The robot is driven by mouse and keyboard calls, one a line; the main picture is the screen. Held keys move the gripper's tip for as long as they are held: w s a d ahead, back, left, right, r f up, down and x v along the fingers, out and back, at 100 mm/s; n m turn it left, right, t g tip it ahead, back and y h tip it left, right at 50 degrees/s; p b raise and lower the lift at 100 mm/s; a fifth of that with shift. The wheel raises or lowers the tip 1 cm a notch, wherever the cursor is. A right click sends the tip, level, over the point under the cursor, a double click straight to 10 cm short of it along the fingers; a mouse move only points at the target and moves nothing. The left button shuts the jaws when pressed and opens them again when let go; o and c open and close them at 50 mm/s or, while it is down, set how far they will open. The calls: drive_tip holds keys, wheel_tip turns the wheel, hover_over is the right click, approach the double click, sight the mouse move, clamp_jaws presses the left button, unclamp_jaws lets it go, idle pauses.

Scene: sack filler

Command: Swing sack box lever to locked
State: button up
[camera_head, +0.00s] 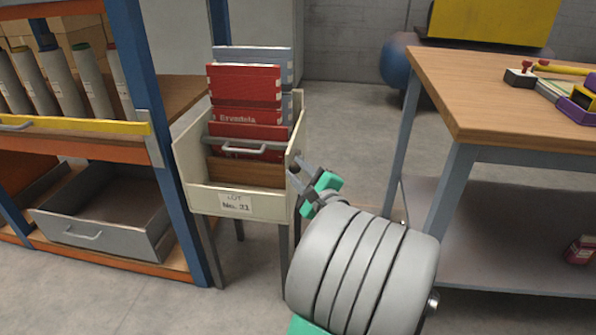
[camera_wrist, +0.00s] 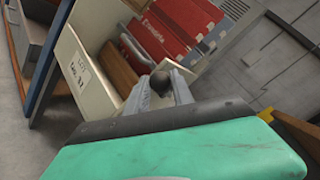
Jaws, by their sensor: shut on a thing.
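The rest of the lever is hidden by my gripper. A grey handle (camera_head: 248,146) spans the box's inside.
A blue and orange shelf rack (camera_head: 148,95) with tubes and a grey drawer (camera_head: 100,222) stands close on the left. A wooden-topped workbench (camera_head: 480,100) with tools stands on the right. Bare floor lies between box and bench.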

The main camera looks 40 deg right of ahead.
clamp_jaws()
idle(0.8)
